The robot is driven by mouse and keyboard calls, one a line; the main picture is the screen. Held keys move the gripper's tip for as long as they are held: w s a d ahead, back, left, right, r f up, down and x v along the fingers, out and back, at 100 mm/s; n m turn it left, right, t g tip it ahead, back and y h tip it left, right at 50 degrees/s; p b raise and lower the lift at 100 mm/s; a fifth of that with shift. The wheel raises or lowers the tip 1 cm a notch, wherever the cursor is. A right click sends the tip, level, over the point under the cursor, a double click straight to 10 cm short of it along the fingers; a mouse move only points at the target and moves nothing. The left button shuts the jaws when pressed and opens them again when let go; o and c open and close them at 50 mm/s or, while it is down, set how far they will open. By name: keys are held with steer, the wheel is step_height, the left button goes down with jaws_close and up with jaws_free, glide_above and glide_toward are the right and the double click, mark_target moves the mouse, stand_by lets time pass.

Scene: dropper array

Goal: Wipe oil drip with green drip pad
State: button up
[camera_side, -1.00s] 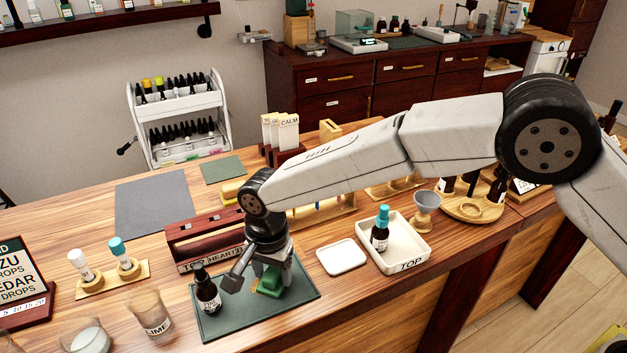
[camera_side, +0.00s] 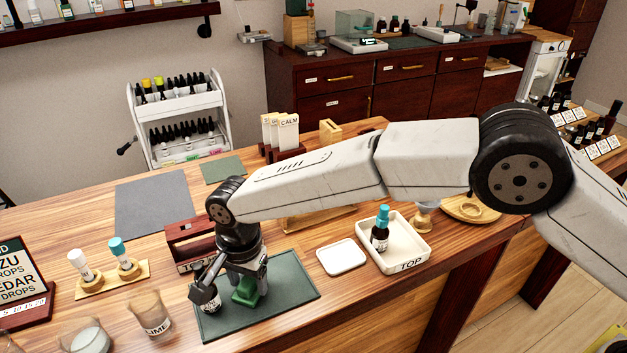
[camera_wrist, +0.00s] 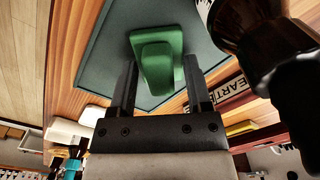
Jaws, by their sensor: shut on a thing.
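My gripper (camera_side: 246,286) is low over the dark green mat (camera_side: 290,279), shut on the green drip pad (camera_side: 244,295). In the wrist view the drip pad (camera_wrist: 157,58) sits between the two fingers, over the mat (camera_wrist: 108,52). A dark dropper bottle (camera_side: 213,305) stands on the mat's left part, just left of the pad and partly hidden by my gripper. The bottle (camera_wrist: 255,25) shows large and close at the right of the wrist view. I cannot make out an oil drip in either view.
A dark red rack (camera_side: 190,232) stands behind the mat. A LIME beaker (camera_side: 152,314) is left of it. A small white tray (camera_side: 342,257) and a TOP tray (camera_side: 412,264) with a teal-capped bottle (camera_side: 380,234) are to the right. The mat's right part is clear.

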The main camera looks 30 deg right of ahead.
steer(key=shift+a+r, duration=0.15)
steer(key=shift+a, duration=0.2)
steer(key=shift+d+r, duration=0.1)
steer(key=shift+r, duration=3.85)
